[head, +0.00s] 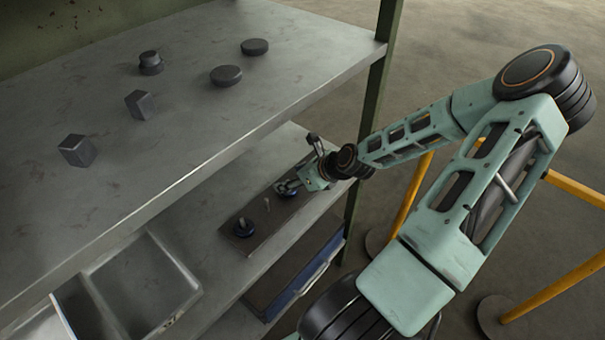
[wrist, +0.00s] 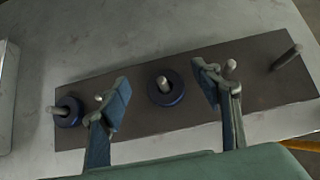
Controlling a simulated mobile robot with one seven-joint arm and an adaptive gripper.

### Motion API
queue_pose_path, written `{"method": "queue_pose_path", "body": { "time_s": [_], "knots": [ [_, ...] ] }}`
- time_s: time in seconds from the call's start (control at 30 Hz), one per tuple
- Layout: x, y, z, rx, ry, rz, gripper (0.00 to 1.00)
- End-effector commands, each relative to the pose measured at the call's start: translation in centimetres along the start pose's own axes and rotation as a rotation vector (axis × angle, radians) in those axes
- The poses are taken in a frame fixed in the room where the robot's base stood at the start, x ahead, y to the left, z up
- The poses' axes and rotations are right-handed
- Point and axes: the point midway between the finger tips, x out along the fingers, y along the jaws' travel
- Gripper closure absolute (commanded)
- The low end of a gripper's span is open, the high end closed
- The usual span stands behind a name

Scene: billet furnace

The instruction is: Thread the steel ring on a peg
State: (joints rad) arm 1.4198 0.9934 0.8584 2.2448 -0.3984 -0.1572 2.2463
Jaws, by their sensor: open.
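A dark board (wrist: 195,118) with several upright pegs lies on the lower shelf. A dark blue ring (wrist: 178,95) sits low around a peg (wrist: 163,83) near the board's middle. Another blue ring (wrist: 76,113) is around the left-end peg (wrist: 57,110); this ring also shows in the head view (head: 243,233). My gripper (wrist: 163,82) is open, its fingers apart on either side of the middle ring, with gaps between. A bare peg (wrist: 287,56) stands at the right end. Another peg top (wrist: 230,66) is partly hidden by the right finger. Neither ring is clearly identifiable as steel.
The upper shelf (head: 205,140) overhangs on the left and carries several dark blocks and discs. A metal bin (head: 145,285) stands on the lower shelf. A green post (head: 372,140) stands close beside my wrist. Yellow rails (head: 560,290) are at the right.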

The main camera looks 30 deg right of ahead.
Motion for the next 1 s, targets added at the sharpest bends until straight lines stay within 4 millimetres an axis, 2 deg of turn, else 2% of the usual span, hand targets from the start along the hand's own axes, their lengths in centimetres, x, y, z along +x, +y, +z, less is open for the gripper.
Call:
{"method": "queue_pose_path", "body": {
  "time_s": [0.6, 0.8, 1.0],
  "knots": [
    [-8.5, -0.2, 0.0, 0.001, -0.001, -0.005, 0.41],
    [-10.3, -0.1, 0.0, 0.001, -0.001, -0.002, 0.41],
    [-11.1, 0.0, 0.0, -0.001, -0.001, -0.001, 0.41]
  ]
}}
